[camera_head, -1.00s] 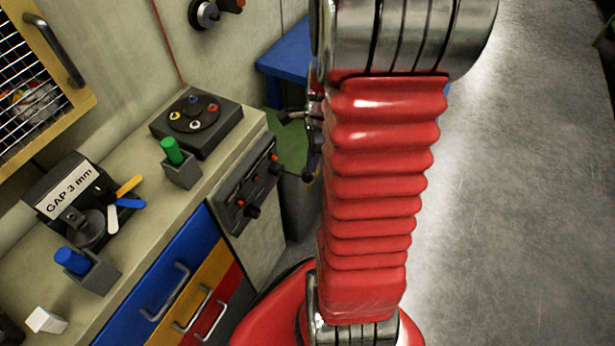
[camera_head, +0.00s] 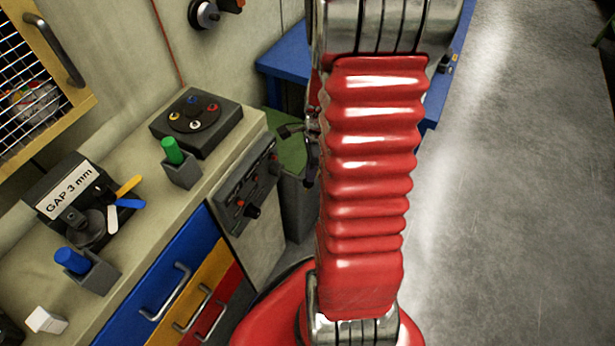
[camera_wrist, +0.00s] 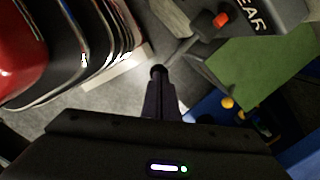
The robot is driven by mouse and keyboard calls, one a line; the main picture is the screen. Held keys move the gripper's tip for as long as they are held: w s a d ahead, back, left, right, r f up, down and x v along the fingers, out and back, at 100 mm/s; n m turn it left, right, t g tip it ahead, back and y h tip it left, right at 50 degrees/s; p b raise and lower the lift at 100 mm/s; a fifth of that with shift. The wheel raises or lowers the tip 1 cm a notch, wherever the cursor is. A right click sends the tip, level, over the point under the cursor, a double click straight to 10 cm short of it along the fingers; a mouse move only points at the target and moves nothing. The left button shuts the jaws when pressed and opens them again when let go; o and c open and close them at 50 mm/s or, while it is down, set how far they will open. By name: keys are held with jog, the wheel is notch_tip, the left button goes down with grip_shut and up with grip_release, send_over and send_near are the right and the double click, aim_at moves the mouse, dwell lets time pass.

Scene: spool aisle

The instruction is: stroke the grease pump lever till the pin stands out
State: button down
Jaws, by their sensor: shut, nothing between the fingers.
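My gripper (camera_wrist: 161,98) is shut, its dark fingers pointing up in the middle of the wrist view. A thin grey lever (camera_wrist: 183,49) runs down-left from a grey housing (camera_wrist: 262,20) and ends in a round black knob (camera_wrist: 158,71). The knob lies right at my fingertips; I cannot tell if they touch. A red-orange piece (camera_wrist: 221,19) shows on the housing, beside a label reading "EAR"; I cannot tell if it is the pin. In the head view my red arm hides most of this spot. A dark knob-ended piece (camera_head: 286,131) shows left of the arm.
A green surface (camera_wrist: 255,72) lies beside the lever, with blue structure below it. In the head view a workbench (camera_head: 150,215) with drawers and a control panel (camera_head: 248,185) stands left of my arm. Open grey floor (camera_head: 520,200) lies to the right.

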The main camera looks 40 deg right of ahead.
jog(key=shift+f, duration=1.55)
jog(key=shift+s, duration=0.1)
jog(key=shift+s+d+r, duration=0.3)
jog(key=shift+s+d, duration=0.1)
jog(key=shift+d, duration=0.2)
jog(key=shift+s+d+r, duration=0.25)
jog(key=shift+s+d, duration=0.15)
jog(key=shift+d, duration=0.2)
notch_tip(320, 180, up, 14)
jog(key=d, duration=0.1)
jog(key=shift+s+f, duration=0.2)
jog(key=shift+s, duration=0.2)
jog(key=shift+d, duration=0.1)
dwell(0.4)
